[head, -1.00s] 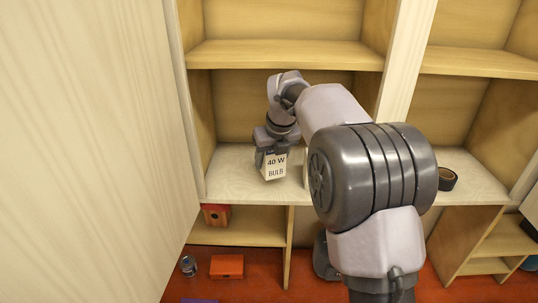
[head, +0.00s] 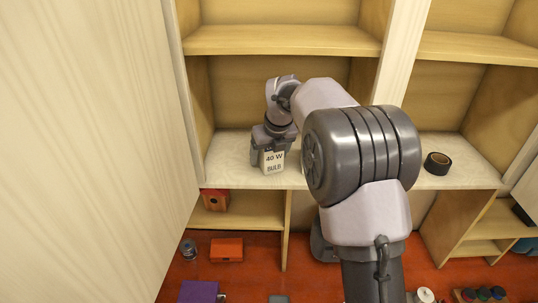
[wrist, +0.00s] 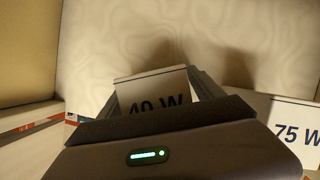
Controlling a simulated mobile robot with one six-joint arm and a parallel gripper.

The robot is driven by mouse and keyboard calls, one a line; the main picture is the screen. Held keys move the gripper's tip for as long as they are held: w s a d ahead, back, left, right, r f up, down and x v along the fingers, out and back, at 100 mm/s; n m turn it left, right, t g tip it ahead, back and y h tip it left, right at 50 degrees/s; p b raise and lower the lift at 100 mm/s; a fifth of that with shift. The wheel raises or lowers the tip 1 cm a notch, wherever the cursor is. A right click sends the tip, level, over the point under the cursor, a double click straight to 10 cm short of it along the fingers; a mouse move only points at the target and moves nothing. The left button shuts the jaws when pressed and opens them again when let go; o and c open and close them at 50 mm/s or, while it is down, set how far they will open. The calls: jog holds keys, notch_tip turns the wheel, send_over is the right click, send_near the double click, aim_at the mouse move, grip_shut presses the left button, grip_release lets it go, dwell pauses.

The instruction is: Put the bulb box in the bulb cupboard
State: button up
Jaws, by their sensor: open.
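The bulb box (head: 273,163), small and white with "40 W BULB" on its front, stands upright on the pale shelf (head: 228,172) of the open cupboard. My gripper (head: 271,145) points down over the box, with its fingers at either side of the box's upper part. The jaws are open. In the wrist view the box (wrist: 152,90) shows between the fingers, its lower part hidden behind my gripper's body.
A white box marked "75 W" (wrist: 291,128) is close on the right in the wrist view. The large pale door (head: 85,140) stands open at left. A black tape roll (head: 437,163) lies in the right-hand bay. Below are an orange-red box (head: 226,249) and a can (head: 189,250).

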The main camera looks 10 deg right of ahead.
jog(key=shift+r+p, duration=0.4)
jog(key=b+v, duration=0.3)
jog(key=v, duration=0.8)
jog(key=shift+s+r, duration=0.25)
jog(key=shift+d, duration=0.1)
